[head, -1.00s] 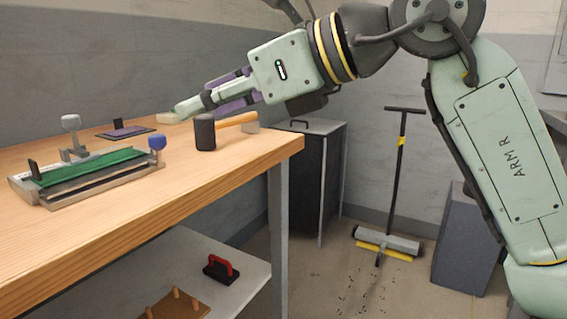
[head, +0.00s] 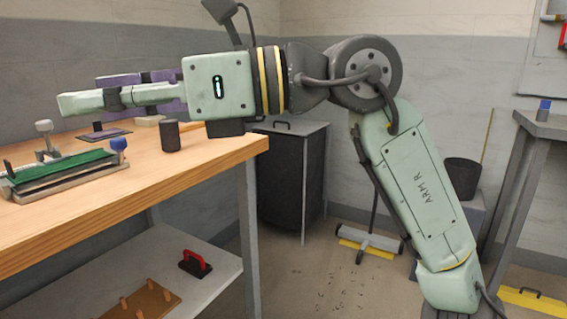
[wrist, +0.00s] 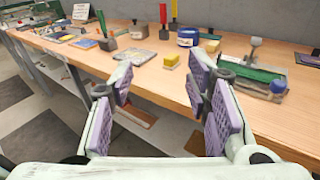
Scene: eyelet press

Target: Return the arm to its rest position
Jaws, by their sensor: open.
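My arm reaches in from the right in the head view, with its wrist level above the workbench (head: 190,172). My gripper (head: 92,94) points left over the bench top and overlaps the far wall in the picture. In the wrist view my gripper (wrist: 160,76) is open, its purple pads apart and nothing between them. The bench edge and top lie beyond the fingers there. The rest position itself is not marked in either view.
On the bench stand a green-topped fixture (head: 60,172), a dark mallet head (head: 170,136) and a pale block (head: 149,120). A dark cabinet (head: 285,175), a floor sweeper (head: 368,242) and another table (head: 540,122) stand around. The wrist view shows a blue jar (wrist: 187,38).

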